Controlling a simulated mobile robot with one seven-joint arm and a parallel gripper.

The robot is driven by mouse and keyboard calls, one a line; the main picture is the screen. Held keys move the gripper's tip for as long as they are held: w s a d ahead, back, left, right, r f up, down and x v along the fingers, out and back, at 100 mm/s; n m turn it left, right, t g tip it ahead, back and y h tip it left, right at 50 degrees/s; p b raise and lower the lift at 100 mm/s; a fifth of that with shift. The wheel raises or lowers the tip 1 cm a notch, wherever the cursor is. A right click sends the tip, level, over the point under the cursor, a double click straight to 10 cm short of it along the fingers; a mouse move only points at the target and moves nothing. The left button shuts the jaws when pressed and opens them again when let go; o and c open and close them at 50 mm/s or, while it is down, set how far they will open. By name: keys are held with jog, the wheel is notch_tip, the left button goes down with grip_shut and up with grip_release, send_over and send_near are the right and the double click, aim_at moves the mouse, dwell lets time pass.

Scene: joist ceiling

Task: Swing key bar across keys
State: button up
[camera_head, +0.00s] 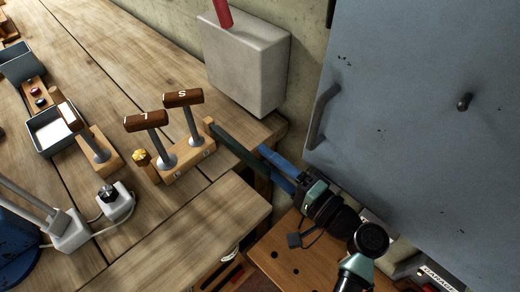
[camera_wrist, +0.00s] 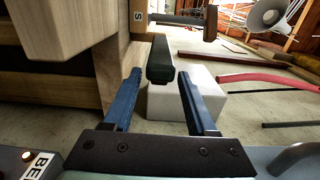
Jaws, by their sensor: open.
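Two keys with brown T-handles, one marked S (camera_head: 183,97) and one that reads like L or 7 (camera_head: 146,120), stand upright on a wooden base (camera_head: 186,161). A brass knob (camera_head: 142,158) is at the base's left end. The dark green key bar (camera_head: 236,146) runs from the base's right end out past the bench edge, beside the keys and not across them. My gripper (camera_head: 267,163) is open at the bar's free end. In the wrist view the bar (camera_wrist: 160,62) lies between the blue fingertips (camera_wrist: 159,75), with gaps visible on both sides.
A pale grey box (camera_head: 246,62) with a red lever stands behind the keys. A large blue-grey metal door (camera_head: 420,110) with a handle (camera_head: 322,116) is close right of my arm. Another lever (camera_head: 95,146), trays and a white plug block (camera_head: 112,205) occupy the bench's left.

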jog(key=shift+x, duration=1.4)
grip_shut()
dwell(0.4)
